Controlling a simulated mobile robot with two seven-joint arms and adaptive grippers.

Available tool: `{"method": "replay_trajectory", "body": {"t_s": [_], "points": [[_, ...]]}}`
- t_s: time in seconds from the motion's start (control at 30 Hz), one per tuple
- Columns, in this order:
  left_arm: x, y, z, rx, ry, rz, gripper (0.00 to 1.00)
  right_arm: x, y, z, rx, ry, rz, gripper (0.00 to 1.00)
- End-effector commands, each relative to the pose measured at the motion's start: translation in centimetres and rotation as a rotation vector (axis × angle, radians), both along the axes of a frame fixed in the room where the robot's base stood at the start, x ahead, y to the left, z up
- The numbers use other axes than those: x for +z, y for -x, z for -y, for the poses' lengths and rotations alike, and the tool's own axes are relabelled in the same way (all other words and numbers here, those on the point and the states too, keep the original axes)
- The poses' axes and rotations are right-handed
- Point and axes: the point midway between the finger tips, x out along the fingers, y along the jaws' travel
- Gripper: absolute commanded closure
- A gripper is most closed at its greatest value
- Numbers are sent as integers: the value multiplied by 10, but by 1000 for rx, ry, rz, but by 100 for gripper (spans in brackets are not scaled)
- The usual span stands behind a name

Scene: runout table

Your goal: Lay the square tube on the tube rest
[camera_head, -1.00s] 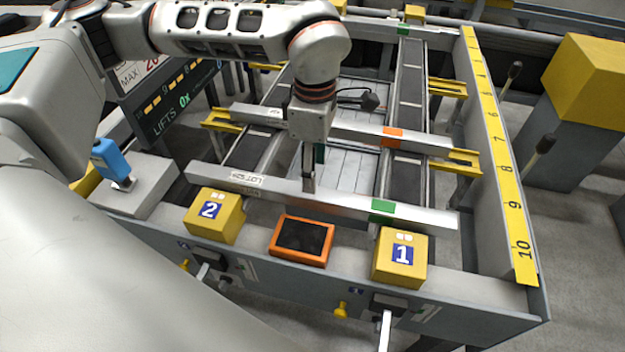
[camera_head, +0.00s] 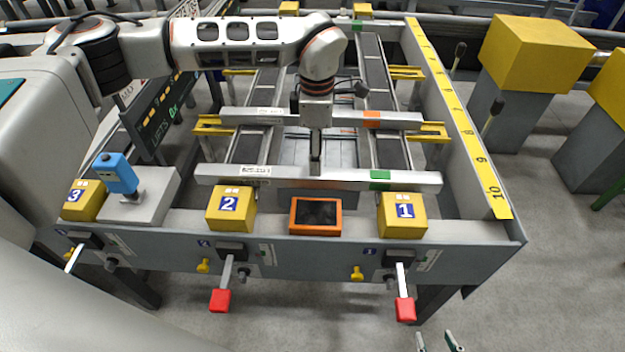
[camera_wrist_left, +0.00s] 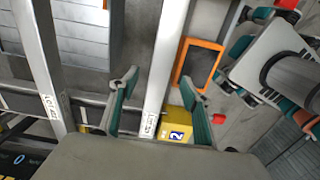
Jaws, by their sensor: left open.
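A grey square tube with a green patch (camera_head: 318,180) lies across the near end of the table. A second tube with an orange patch (camera_head: 345,121) lies behind it, its ends at a pair of yellow brackets (camera_head: 209,126), (camera_head: 431,132). Another yellow bracket pair farther back (camera_head: 238,72), (camera_head: 405,73) looks empty. My left gripper (camera_head: 316,168) points down at the near tube. In the left wrist view this gripper (camera_wrist_left: 158,108) is open, its fingers on either side of the near tube (camera_wrist_left: 168,50). My right gripper (camera_head: 438,342) is open and empty at the bottom edge, away from the tubes.
Yellow blocks numbered 1 (camera_head: 403,215), 2 (camera_head: 231,212) and 3 (camera_head: 84,200) and an orange-framed screen (camera_head: 315,216) stand along the front ledge. Red-ended levers (camera_head: 405,310) stick out in front. A yellow scale wall (camera_head: 470,130) bounds the right side. A blue device (camera_head: 115,172) stands left.

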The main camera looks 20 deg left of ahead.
Motion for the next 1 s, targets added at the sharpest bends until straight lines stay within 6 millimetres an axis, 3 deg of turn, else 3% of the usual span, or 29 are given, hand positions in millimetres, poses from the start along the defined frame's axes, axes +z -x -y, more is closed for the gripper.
{"method": "replay_trajectory", "body": {"t_s": [0.5,0.8,0.83,1.0], "points": [[-63,2,4,1,0,-1,53,3,-3,2,1,4,7,60],[-68,2,4,1,0,0,53,3,-2,1,3,3,6,60],[-68,2,4,1,0,0,55,2,-2,1,3,3,6,60],[-68,2,4,1,0,0,100,2,-1,1,2,4,4,60]]}}
